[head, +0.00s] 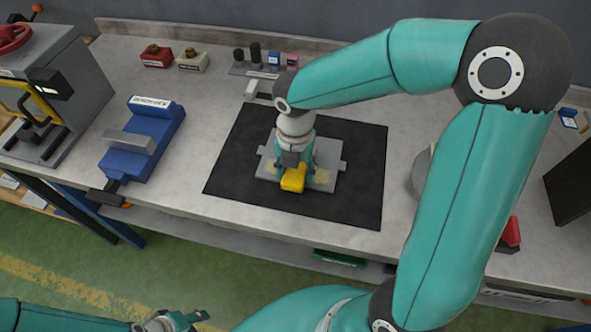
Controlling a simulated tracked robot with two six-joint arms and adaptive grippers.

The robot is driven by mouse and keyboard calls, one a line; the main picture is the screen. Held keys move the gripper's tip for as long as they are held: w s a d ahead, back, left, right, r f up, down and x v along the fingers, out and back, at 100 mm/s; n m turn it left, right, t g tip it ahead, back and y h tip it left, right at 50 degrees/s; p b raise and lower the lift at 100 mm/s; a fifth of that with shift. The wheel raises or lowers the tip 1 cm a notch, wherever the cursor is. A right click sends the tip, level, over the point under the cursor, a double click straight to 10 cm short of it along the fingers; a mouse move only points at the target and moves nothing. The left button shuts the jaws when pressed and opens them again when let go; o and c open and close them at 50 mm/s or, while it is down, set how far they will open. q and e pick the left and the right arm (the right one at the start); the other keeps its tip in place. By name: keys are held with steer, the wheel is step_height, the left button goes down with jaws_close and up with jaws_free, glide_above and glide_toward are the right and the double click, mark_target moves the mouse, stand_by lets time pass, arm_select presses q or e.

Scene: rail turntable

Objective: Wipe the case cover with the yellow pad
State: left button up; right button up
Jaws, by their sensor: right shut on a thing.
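The case cover (329,160) is a flat grey plate with tabs at its sides. It lies on a black mat (234,161) on the workbench. Dull yellowish patches show on its top (322,176). My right gripper (293,169) points down over the cover and is shut on the yellow pad (292,180). The pad is at the near part of the cover; I cannot tell whether it touches the surface. The gripper hides the cover's middle. My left gripper (181,320) is low at the bottom edge, in front of the bench, with its fingers apart and nothing between them.
A blue vise (150,135) stands left of the mat, beside a grey machine (60,75) with a yellow guard. Small red and beige boxes (191,61) and a holder with dark cylinders (254,68) sit at the back. A dark panel (574,185) stands at right.

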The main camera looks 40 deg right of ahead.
steer(key=shift+r+p, duration=3.4)
steer(key=shift+r, duration=0.35)
steer(key=shift+r+p, duration=0.55)
steer(key=shift+p, duration=0.1)
step_height(320, 180, down, 6)
steer(key=b, duration=0.5)
steer(key=shift+f, duration=0.1)
steer(key=shift+f+b, duration=0.75)
steer(key=shift+f, duration=0.05)
steer(key=shift+f+b, duration=0.35)
steer(key=shift+f, duration=0.1)
steer(key=shift+w, duration=0.1)
steer(key=shift+w+a+r+p, duration=0.15)
steer(key=shift+w+a+p, duration=0.25)
steer(key=shift+w+a, duration=0.65)
steer(key=shift+w, duration=0.1)
